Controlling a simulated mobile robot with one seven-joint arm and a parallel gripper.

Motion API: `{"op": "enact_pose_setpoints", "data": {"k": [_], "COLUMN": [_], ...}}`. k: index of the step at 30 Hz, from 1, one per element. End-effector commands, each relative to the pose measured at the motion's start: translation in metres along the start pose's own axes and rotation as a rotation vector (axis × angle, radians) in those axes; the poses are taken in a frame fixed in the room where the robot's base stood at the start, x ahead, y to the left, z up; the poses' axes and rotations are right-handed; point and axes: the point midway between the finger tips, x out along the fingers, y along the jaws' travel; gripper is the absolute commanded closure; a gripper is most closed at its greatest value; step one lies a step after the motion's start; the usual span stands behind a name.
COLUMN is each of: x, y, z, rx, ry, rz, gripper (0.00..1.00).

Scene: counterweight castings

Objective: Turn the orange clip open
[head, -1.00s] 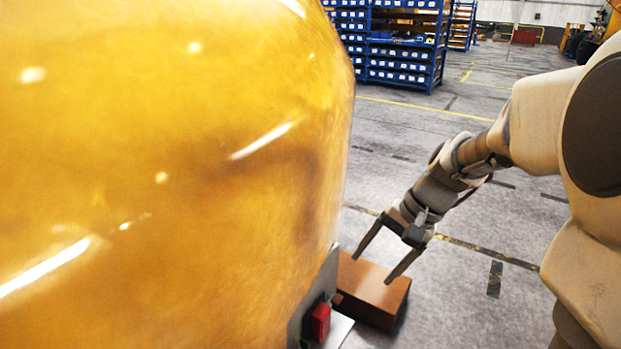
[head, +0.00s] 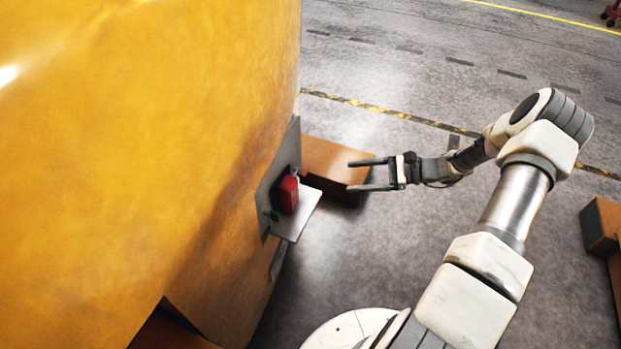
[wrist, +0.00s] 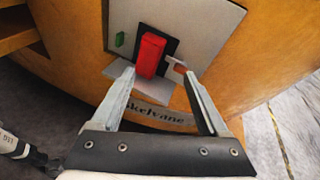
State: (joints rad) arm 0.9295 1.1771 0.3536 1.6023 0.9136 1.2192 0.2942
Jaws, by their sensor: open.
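A red block (head: 288,194) on a black backing sits on a grey metal plate (head: 268,183) fixed to the big yellow casting. It also shows in the wrist view (wrist: 151,54). A small pale hooked piece (wrist: 175,65) is just right of the black backing. My gripper (head: 350,175) is open and empty, pointing left at the plate, with a gap between. In the wrist view my gripper's fingertips (wrist: 160,76) spread either side of the red block's lower part.
A grey ledge (head: 299,216) juts out below the red block. A small green piece (wrist: 119,39) is left of it. A lettered strip (wrist: 158,115) lies below. A brown box (head: 335,165) is on the floor behind my gripper. The floor to the right is mostly open.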

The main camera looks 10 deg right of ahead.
Motion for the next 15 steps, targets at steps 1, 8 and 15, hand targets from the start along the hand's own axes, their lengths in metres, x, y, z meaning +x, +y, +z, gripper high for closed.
{"op": "enact_pose_setpoints", "data": {"k": [1, 8, 15], "x": [-0.001, -0.009, -0.012], "y": [0.002, 0.004, 0.005], "z": [-0.021, -0.074, -0.092], "rx": [0.050, 0.202, 0.259], "ry": [-0.041, -0.185, -0.240], "rz": [-0.051, -0.227, -0.298], "gripper": [0.22, 0.22, 0.22]}}
